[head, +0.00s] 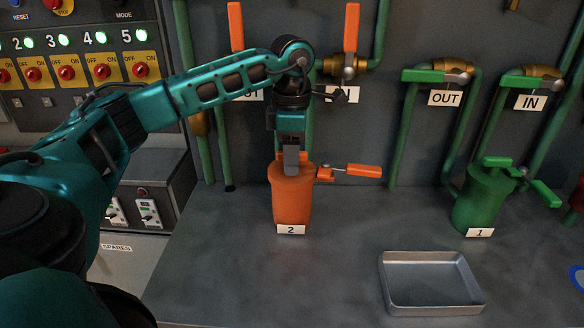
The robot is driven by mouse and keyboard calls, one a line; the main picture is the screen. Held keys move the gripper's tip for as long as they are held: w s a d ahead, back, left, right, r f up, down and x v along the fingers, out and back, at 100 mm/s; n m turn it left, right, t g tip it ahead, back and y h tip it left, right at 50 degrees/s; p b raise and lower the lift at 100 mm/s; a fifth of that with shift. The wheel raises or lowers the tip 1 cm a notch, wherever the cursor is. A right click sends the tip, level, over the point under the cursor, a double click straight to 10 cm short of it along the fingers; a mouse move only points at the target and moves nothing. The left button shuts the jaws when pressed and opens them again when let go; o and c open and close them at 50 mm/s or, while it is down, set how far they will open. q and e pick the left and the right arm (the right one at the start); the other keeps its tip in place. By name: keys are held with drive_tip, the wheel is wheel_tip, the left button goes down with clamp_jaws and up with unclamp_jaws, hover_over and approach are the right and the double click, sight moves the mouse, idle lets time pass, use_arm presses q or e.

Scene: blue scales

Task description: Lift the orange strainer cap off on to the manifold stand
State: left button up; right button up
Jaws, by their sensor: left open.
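The orange strainer (292,205), labelled 2, stands upright on the grey manifold stand (225,275). Its cap (283,158) is on top, mostly hidden by my left gripper. My left gripper (291,168) points straight down at the top of the strainer, with its fingers overlapping the cap in this view. The gripper is open; I cannot tell whether the fingers touch the cap. An orange lever handle (350,171) sticks out to the right from the strainer's side. My right gripper is not in view.
A green strainer (484,200), labelled 1, stands at the right. An empty metal tray (432,308) lies at the front right. Pipes and valves with orange handles (351,27) and green handles (423,76) line the back wall. A switch panel (75,70) is at the left. The stand's middle is clear.

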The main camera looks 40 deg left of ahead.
use_arm(q)
drive_tip(key=shift+c, duration=0.2)
clamp_jaws()
drive_tip(key=shift+r, duration=0.2)
idle(0.4)
wheel_tip(320, 180, up, 9)
drive_tip(key=shift+w+f+p, duration=0.1)
drive_tip(key=shift+f+p, duration=0.1)
drive_tip(key=shift+p, duration=0.45)
wheel_tip(320, 180, up, 11)
drive_tip(key=p, duration=0.6)
